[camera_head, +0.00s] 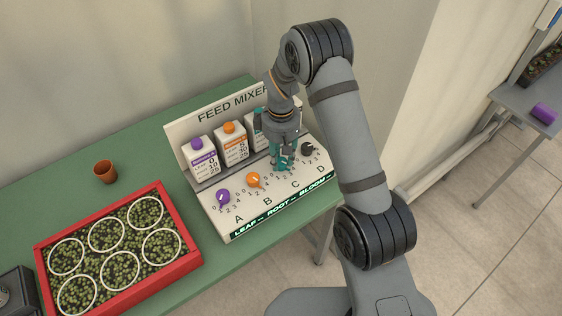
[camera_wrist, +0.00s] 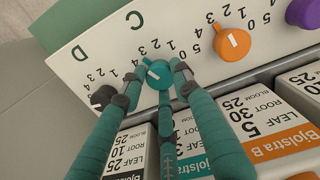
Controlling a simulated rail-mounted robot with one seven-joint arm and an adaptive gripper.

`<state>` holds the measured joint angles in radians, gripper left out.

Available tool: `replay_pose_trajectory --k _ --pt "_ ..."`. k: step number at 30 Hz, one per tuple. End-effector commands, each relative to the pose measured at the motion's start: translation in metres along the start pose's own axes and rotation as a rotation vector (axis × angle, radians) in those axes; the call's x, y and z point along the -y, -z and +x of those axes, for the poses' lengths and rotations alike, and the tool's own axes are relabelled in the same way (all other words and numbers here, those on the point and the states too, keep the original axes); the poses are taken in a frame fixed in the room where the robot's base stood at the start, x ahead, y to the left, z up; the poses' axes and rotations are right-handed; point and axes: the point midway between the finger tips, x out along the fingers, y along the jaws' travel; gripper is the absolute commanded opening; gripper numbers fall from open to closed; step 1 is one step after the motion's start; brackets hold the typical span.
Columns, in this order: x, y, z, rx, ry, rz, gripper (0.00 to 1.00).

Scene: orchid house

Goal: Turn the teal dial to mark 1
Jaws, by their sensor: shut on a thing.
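The teal dial (camera_wrist: 159,78) sits on the sloping white panel above the letter C, with a short white pointer line on its top. In the wrist view my gripper (camera_wrist: 156,73) has its teal fingers on both sides of the dial, closed on it, with a third finger below. The numbers near the dial are partly covered, so I cannot tell which mark the pointer meets. In the head view my gripper (camera_head: 282,162) stands over the panel at C and its fingers hide most of the dial.
The purple dial (camera_head: 223,196) and orange dial (camera_head: 253,180) lie left of my gripper; the dark dial (camera_head: 308,148) is close on its right. Feed cartons (camera_head: 232,143) stand behind. A red tray (camera_head: 190,240) of plants and a brown pot (camera_head: 105,171) are on the green table (camera_head: 235,270).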

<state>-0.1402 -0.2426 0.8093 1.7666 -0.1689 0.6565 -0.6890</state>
Motion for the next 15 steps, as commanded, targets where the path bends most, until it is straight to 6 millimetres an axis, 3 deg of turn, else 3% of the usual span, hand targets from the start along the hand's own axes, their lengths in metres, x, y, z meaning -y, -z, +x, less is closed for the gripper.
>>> replay_pose_trajectory --k 15 --pt "-0.0002 0.001 0.0039 -0.003 -0.001 0.49 0.04"
